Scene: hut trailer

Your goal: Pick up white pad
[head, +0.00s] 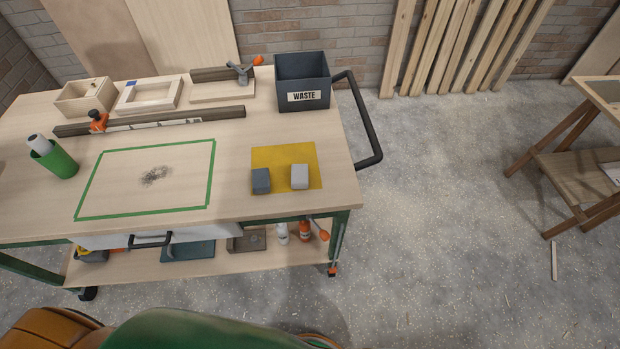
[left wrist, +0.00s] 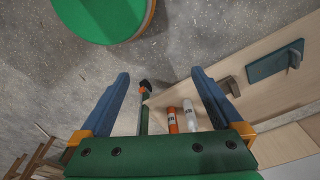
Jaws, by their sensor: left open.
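The white pad (head: 300,176), a small pale block, sits on the right half of a yellow mat (head: 284,154) on the workbench. A dark grey block (head: 261,181) sits to its left on the same mat, apart from it. My left gripper (left wrist: 160,85) shows in the left wrist view, its two blue fingers spread wide with nothing between them. It is over the floor beside the cart's lower shelf, away from the pad. The pad is not visible in the left wrist view. Neither gripper shows in the head view.
A dark waste bin (head: 303,83) stands behind the mat. A black handle (head: 365,120) juts from the bench's right end. A green tape rectangle (head: 211,175) with dark dust inside lies left of the mat. A sawhorse table (head: 566,170) is at right.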

